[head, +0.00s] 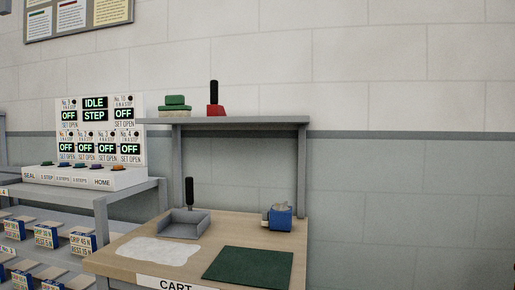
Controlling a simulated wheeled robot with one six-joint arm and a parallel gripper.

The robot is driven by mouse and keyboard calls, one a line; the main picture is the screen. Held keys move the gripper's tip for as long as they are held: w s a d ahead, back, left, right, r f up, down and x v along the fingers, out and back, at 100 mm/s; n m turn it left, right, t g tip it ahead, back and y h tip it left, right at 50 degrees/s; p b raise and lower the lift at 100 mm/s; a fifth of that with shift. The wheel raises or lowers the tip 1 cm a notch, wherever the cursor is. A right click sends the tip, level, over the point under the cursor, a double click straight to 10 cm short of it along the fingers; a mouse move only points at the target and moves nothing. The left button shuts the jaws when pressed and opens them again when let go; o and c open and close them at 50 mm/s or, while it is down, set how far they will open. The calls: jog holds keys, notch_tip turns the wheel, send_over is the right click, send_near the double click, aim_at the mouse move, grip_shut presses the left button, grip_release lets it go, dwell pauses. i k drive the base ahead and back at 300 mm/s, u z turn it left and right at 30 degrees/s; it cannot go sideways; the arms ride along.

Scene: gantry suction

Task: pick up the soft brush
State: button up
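On the grey shelf (250,121) above the cart sits a green block-like brush (174,101) with a pale underside that looks like bristles. To its right on the same shelf stands a red tool (215,110) with an upright black handle. Neither carries a readable label, so I cannot tell for certain which is the soft brush; the green one has the visible bristle-like part. Nothing touches either of them. My gripper is not in view.
On the wooden cart top are a grey dustpan (182,229) with an upright black handle, a white powdery patch (155,250), a green mat (249,266) and a blue-and-grey item (281,217). A control panel (99,140) stands left. The shelf's right half is clear.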

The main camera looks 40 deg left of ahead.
aim_at(175, 107)
jog(key=u, duration=2.2)
